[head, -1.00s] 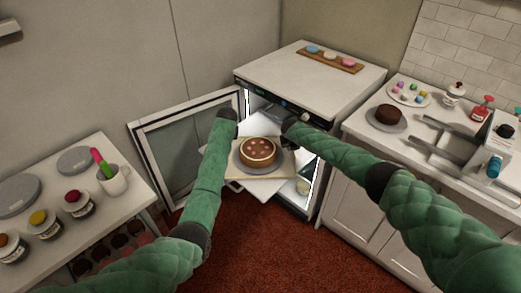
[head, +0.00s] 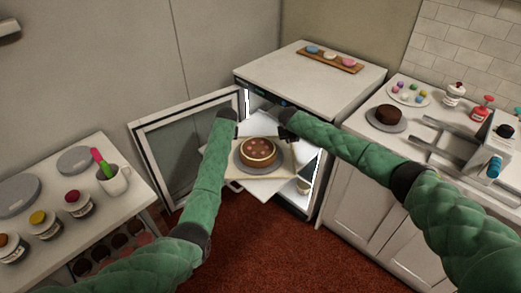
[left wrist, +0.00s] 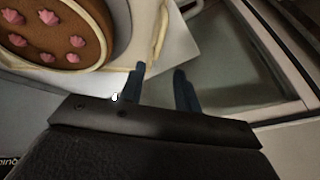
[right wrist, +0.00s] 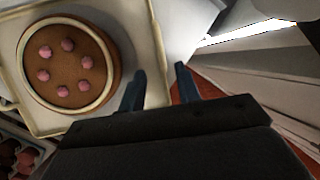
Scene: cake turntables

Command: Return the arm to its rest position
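A brown cake with pink dots (head: 258,150) sits on a round grey plate (head: 240,167) on a pale pulled-out tray (head: 265,187) in front of the open appliance. My left gripper (head: 237,130) is at the tray's far left side, beside the cake. Its fingers (left wrist: 160,85) are apart with nothing held between them. My right gripper (head: 287,133) is beyond the cake to the right, near the appliance opening. The cake shows beside the fingers in the left wrist view (left wrist: 60,30) and the right wrist view (right wrist: 70,62).
The open glass door (head: 185,145) stands left of the tray. The white appliance (head: 305,80) bears a board with pastries (head: 330,60). The right counter holds a dark cake (head: 389,114) and a toaster-like machine (head: 490,155). A left table (head: 120,205) holds jars and a mug (head: 114,179).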

